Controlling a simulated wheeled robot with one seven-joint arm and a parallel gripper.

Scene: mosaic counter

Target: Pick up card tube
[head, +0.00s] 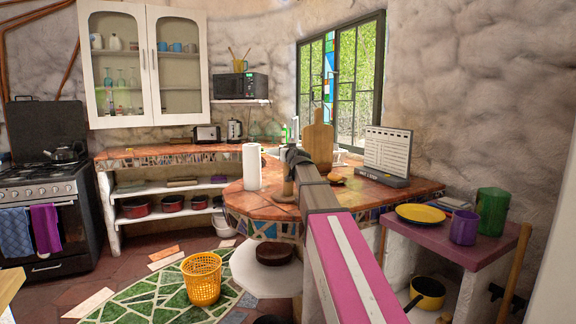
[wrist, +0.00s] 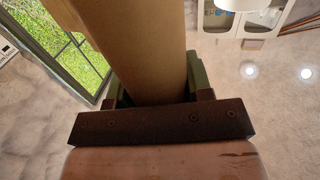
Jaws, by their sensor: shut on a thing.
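The card tube is a plain brown cylinder, and it fills the upper middle of the wrist view (wrist: 135,45). My gripper (wrist: 155,92) is shut on it, with a finger on each side. In the head view my gripper (head: 296,158) is over the round end of the tiled counter, at the end of my arm. A tan length of the tube (head: 288,188) shows just below it, roughly upright. My gripper and arm hide part of the tube there. I cannot tell whether its lower end touches the counter.
A white paper roll (head: 252,167) stands close to the left of the tube on the counter (head: 232,196). A cutting board (head: 318,143) and a calendar stand (head: 387,153) are behind and to the right. A yellow basket (head: 202,278) is on the floor.

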